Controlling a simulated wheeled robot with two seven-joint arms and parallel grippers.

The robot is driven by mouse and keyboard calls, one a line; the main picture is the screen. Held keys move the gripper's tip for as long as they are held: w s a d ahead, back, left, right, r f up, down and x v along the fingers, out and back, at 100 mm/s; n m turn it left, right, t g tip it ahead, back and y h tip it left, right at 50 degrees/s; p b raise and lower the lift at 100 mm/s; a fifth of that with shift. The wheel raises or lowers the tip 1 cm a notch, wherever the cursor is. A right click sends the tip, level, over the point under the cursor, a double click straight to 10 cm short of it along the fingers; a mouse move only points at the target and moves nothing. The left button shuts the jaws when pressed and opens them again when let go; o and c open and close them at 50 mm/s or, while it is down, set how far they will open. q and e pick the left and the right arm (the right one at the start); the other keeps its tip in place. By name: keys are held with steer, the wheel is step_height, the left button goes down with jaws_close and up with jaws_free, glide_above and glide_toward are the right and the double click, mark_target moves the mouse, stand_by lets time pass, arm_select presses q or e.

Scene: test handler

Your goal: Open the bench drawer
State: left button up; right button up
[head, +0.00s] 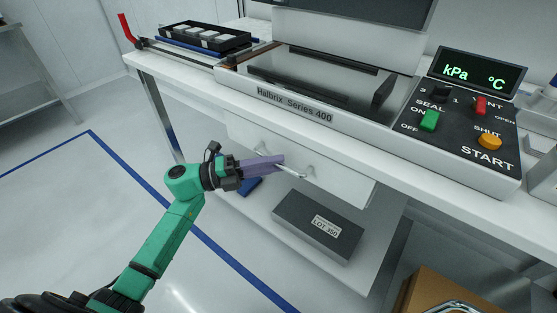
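The bench drawer (340,186) is a white front under the bench top, with a thin metal bar handle (293,172) across it. I cannot tell whether the drawer stands slightly out or is fully in. My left gripper (278,161), with purple fingers on a green arm, reaches the handle from the left. Its fingertips overlap the middle of the bar and hide part of it. The fingers look close together, but whether they grip the bar is not clear.
The bench top (365,151) carries a test handler (300,108) with a switch panel, and a black tray (205,38). A grey box (295,215) marked LOT and a blue item (248,187) lie on the lower shelf. A brown box (450,292) stands at bottom right. Floor left is clear.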

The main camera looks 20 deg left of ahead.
arm_select(q)
steer(key=shift+x, duration=0.75)
jaws_close()
steer(key=shift+f, duration=0.1)
stand_by(0.8)
